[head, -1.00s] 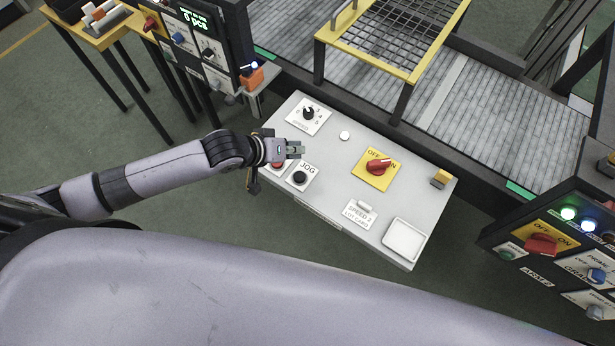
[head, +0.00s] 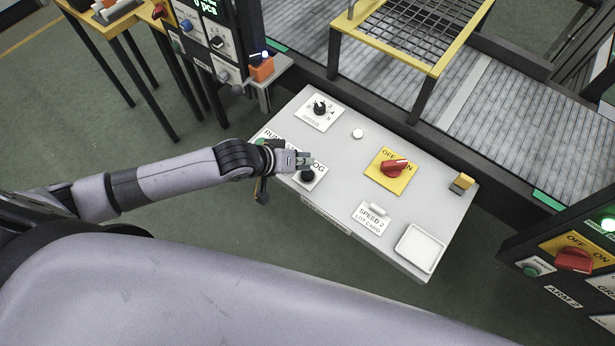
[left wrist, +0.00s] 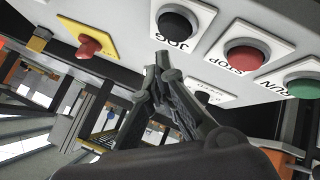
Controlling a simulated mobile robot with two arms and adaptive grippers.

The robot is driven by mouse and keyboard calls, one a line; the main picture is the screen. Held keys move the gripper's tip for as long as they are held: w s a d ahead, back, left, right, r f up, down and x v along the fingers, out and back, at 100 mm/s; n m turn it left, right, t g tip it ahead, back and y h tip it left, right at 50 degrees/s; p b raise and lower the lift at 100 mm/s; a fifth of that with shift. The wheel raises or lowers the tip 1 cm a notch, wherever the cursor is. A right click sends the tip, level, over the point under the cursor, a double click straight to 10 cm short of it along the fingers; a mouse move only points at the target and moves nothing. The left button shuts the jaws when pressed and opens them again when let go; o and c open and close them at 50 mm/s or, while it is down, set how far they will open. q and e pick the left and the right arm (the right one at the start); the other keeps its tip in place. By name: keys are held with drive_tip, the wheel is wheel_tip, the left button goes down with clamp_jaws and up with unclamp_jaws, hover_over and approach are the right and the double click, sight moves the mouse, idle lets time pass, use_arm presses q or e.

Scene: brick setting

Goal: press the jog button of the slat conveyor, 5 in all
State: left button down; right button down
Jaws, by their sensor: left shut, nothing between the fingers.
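The jog button (head: 307,176) is a black round button on a white plate marked JOG, on the grey control panel (head: 335,205). My left gripper (head: 306,158) is over the panel, right by the jog plate and partly covering its label. In the left wrist view the black jog button (left wrist: 178,24) is at the top, just beyond the shut fingertips (left wrist: 160,62). I cannot tell whether they touch it. The slat conveyor (head: 480,105) runs behind the panel. My right gripper is not in view.
Beside the jog button are a red stop button (left wrist: 245,57) and a green run button (left wrist: 303,87). The panel also has a speed dial (head: 319,108), a red switch on a yellow plate (head: 393,168), a lot card (head: 371,218) and a white tray (head: 420,248).

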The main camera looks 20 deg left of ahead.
use_arm(q)
drive_tip(key=shift+f, duration=0.4)
idle(0.9)
drive_tip(key=shift+f, duration=0.1)
drive_tip(key=shift+f, duration=0.3)
